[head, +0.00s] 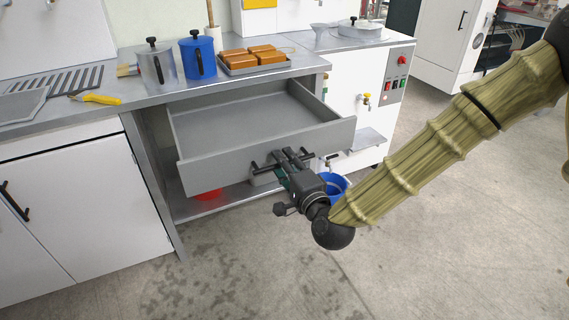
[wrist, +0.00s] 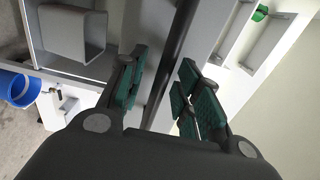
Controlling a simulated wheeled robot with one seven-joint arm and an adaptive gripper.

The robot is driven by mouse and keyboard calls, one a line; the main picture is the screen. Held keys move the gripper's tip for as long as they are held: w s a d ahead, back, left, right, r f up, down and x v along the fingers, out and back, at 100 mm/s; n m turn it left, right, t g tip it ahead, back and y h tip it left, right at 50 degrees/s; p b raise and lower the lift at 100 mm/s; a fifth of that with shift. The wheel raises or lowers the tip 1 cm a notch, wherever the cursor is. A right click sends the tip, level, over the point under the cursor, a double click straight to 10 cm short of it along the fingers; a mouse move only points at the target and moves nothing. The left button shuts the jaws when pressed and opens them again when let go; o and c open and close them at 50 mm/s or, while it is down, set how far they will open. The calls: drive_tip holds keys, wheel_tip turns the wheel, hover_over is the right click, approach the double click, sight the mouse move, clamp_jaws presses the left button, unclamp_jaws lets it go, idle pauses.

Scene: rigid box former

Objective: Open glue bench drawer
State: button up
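The glue bench drawer (head: 235,145) is a grey, empty tray pulled well out from under the bench top in the head view. Its black bar handle (head: 264,167) is on the front panel. My gripper (head: 284,160) is at the handle, in front of the panel. In the wrist view the dark handle bar (wrist: 178,50) runs between the two green-padded fingers of my gripper (wrist: 165,88). The fingers are apart, with a visible gap beside the bar. Part of the handle is hidden behind the fingers in the head view.
The bench top (head: 150,93) holds a grey pot (head: 156,66), a blue pot (head: 198,60) and a tray of brown blocks (head: 252,60). A blue bucket (head: 335,186) stands right of my gripper; a red item (head: 207,194) lies below the drawer. The floor in front is clear.

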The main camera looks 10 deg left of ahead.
drive_tip(key=v, duration=0.7)
drive_tip(key=shift+s+d, duration=0.15)
drive_tip(key=shift+s, duration=0.1)
idle(0.4)
drive_tip(key=s+d+f+n+g+h, duration=0.1)
drive_tip(key=s+d+f+n+g, duration=0.1)
drive_tip(key=f, duration=0.6)
drive_tip(key=s+d+f+n+g+h, duration=0.1)
drive_tip(key=s+d+f+g, duration=0.1)
drive_tip(key=f, duration=0.6)
drive_tip(key=s+d+f+n+g+h, duration=0.2)
drive_tip(key=s+d+f+n+g, duration=0.15)
drive_tip(key=s+d+f, duration=0.5)
drive_tip(key=s+d+f+n+g+h, duration=0.2)
drive_tip(key=s+d+f+g+h, duration=0.3)
drive_tip(key=f, duration=0.7)
drive_tip(key=s+d+f+n+g+h+p, duration=0.1)
drive_tip(key=s+d+f+n+g, duration=0.3)
drive_tip(key=s+d, duration=0.8)
wheel_tip(320, 180, up, 20)
drive_tip(key=a+m+t+p, duration=0.1)
drive_tip(key=p, duration=2)
drive_tip(key=shift+s+a+m, duration=0.35)
drive_tip(key=shift+s, duration=0.15)
drive_tip(key=shift+t, duration=0.25)
